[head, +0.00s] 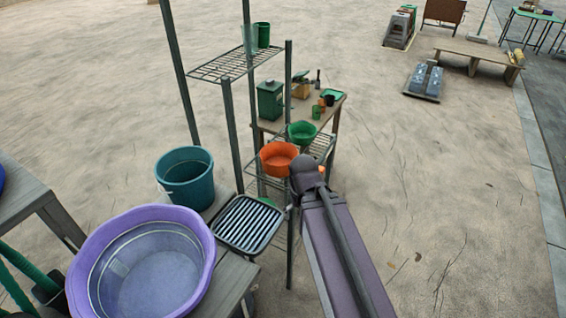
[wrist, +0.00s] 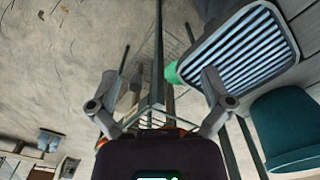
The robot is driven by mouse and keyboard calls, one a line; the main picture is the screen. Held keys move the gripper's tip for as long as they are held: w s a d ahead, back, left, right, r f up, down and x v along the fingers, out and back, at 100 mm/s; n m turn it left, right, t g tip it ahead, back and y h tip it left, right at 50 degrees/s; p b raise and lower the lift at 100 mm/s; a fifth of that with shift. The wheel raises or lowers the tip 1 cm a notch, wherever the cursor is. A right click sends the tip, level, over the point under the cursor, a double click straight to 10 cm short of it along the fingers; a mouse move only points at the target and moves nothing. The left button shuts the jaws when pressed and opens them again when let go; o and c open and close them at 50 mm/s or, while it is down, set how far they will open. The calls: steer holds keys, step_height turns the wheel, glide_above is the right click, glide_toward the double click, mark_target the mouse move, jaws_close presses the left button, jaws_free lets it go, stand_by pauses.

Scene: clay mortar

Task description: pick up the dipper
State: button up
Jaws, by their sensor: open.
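I cannot pick out a dipper for certain in either view. An orange bowl (head: 278,158) and a smaller green bowl (head: 302,132) stand close together by the wire rack, near the end of my arm in the head view. I cannot tell if either has a handle. In the wrist view, my gripper (wrist: 160,78) has its two fingers spread wide, with nothing held between them. A bright green thing (wrist: 172,72) shows just beside the right finger, and an orange edge shows low behind the gripper body. In the head view the fingers cannot be made out.
The wire rack (head: 236,64) has thin upright posts near my arm. A striped black tray (head: 248,224), a teal bucket (head: 186,178) and a purple basin (head: 80,262) stand at the left. A small table (head: 270,127) with several items is behind. Open ground lies right.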

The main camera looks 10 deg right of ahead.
steer(key=shift+c, duration=0.2)
steer(key=shift+w, duration=0.2)
steer(key=c, duration=0.7)
steer(key=w+a+m+t+h+b, duration=0.2)
steer(key=w+h, duration=0.1)
steer(key=w, duration=0.4)
steer(key=w+a+m+t+h+b, duration=0.2)
steer(key=w+a+m+h+b, duration=0.15)
steer(key=w, duration=0.45)
steer(key=w+a+r+m+t+h+b, duration=0.1)
steer(key=w+a+r+t+h+b, duration=0.1)
steer(key=w+a+r+t, duration=0.2)
steer(key=w+a+t, duration=0.2)
steer(key=w+a, duration=0.2)
steer(key=a, duration=0.2)
steer(key=shift+w+a+h, duration=0.3)
steer(key=shift+w+h, duration=0.05)
steer(key=shift+d+m, duration=0.1)
steer(key=shift+m, duration=0.15)
steer(key=shift+b+x, duration=1.55)
steer(key=shift+x, duration=2.55)
